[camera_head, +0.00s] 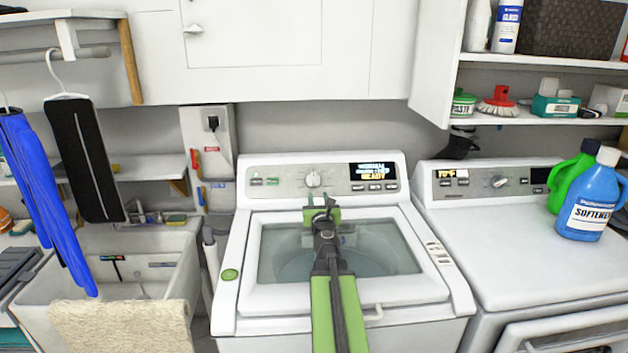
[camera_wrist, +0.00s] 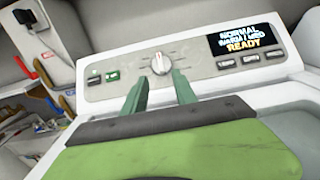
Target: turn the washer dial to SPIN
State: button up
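The washer (camera_head: 230,300) is a white top-loader with a glass lid, and the lid is down. Its dial (camera_head: 313,179) is a round light knob on the grey control panel. In the wrist view the dial (camera_wrist: 160,63) shows just beyond the fingertips, with small marks around it that are too small to read. The washer display (camera_wrist: 243,46) reads NORMAL, WARM / MED and READY. My gripper (camera_head: 321,203) is over the rear of the lid, in front of the panel. In the wrist view my gripper (camera_wrist: 161,88) is open, its two green fingers apart and empty, not touching the dial.
A dryer (camera_head: 530,240) with its own knob stands to the right, with blue softener (camera_head: 590,205) and green bottles on top. A sink (camera_head: 185,255) is at left. Upper cabinets (camera_head: 280,40) hang above the washer. The space above the lid is clear.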

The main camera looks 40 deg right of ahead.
aim_at(314, 175)
jog(key=x, duration=1.5)
jog(key=shift+w+d, duration=0.1)
jog(key=shift+w, duration=0.1)
grip_shut()
